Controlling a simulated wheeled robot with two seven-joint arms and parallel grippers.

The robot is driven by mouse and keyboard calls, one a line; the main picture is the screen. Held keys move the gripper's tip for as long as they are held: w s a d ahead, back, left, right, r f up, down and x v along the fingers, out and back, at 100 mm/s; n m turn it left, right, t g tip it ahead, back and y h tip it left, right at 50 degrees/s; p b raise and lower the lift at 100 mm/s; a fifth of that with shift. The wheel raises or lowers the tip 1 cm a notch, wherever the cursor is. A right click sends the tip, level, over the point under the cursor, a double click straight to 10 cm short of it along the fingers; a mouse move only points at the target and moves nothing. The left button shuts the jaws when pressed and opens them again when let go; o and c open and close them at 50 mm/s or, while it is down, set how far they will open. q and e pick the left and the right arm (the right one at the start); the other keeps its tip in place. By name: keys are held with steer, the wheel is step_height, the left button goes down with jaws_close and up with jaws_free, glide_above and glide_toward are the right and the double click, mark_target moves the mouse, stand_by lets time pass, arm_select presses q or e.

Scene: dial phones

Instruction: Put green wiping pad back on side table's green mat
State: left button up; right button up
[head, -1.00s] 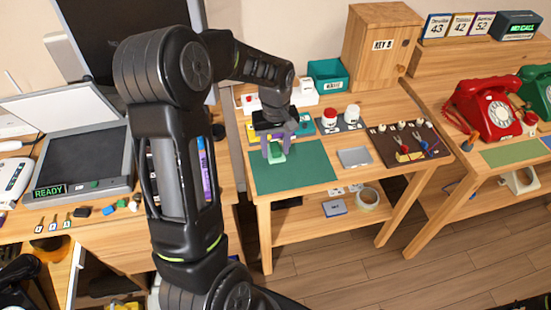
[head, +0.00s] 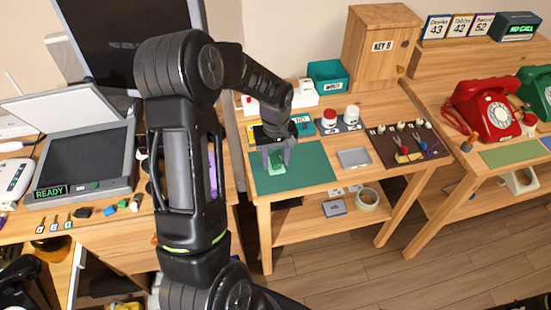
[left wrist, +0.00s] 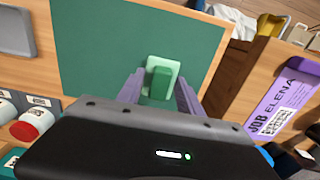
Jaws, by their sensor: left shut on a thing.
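The green wiping pad (head: 277,169) is a light green block with a darker green grip. It is over the left part of the side table's green mat (head: 310,178). My left gripper (head: 277,158) points down with its purple-grey fingers on either side of the pad's grip, shut on it. In the left wrist view the pad (left wrist: 161,79) is between the fingers (left wrist: 160,92), with the mat (left wrist: 95,45) below and around it. The pad is on the mat or just above it; I cannot tell which. My right gripper is out of view.
A grey metal tray (head: 354,157) lies right of the mat. Red and white jars (head: 329,118) stand behind it, and a dark board with tools (head: 408,145) is farther right. A teal bin (head: 328,75) is at the back. The mat's right part is clear.

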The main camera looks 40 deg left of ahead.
mark_target(276, 159)
arm_select(q)
steer(key=shift+f, duration=0.15)
steer(key=o, duration=1.2)
step_height(276, 159, up, 12)
steer(key=shift+r+b, duration=0.2)
steer(key=shift+b, duration=0.1)
